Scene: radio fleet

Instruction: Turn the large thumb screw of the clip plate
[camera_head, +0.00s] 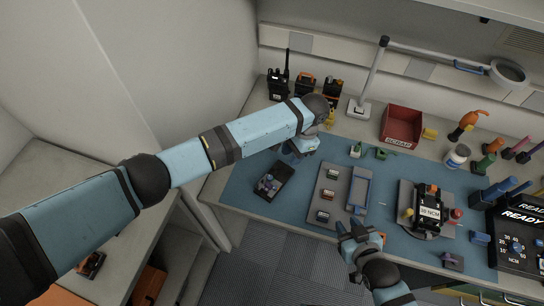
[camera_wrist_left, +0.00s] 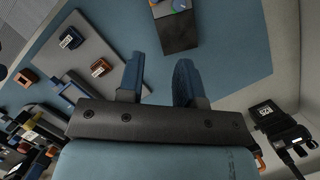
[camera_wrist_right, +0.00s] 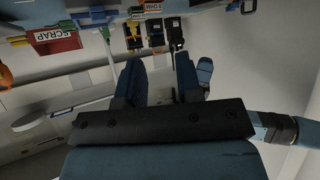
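A round grey fixture (camera_head: 395,228) on the blue mat holds a black radio unit (camera_head: 432,197) with a label ending in NCM. A red knob (camera_head: 456,213) stands at its right and a small yellow knob (camera_head: 408,213) at its left. I cannot tell which part is the large thumb screw of the clip plate. My left gripper (camera_head: 290,152) is above the back left of the mat; its fingers are apart and empty in the left wrist view (camera_wrist_left: 160,80). My right gripper (camera_head: 349,229) is open and empty left of the fixture; its fingers also show in the right wrist view (camera_wrist_right: 158,80).
A grey plate (camera_head: 338,178) with several small blocks lies mid-mat, a dark tray (camera_head: 262,190) left of it. A red scrap bin (camera_head: 401,124), a grey stand (camera_head: 359,108) and radios (camera_head: 278,84) line the back. Coloured-handled tools (camera_head: 467,124) and a READY display box (camera_head: 518,240) are at right.

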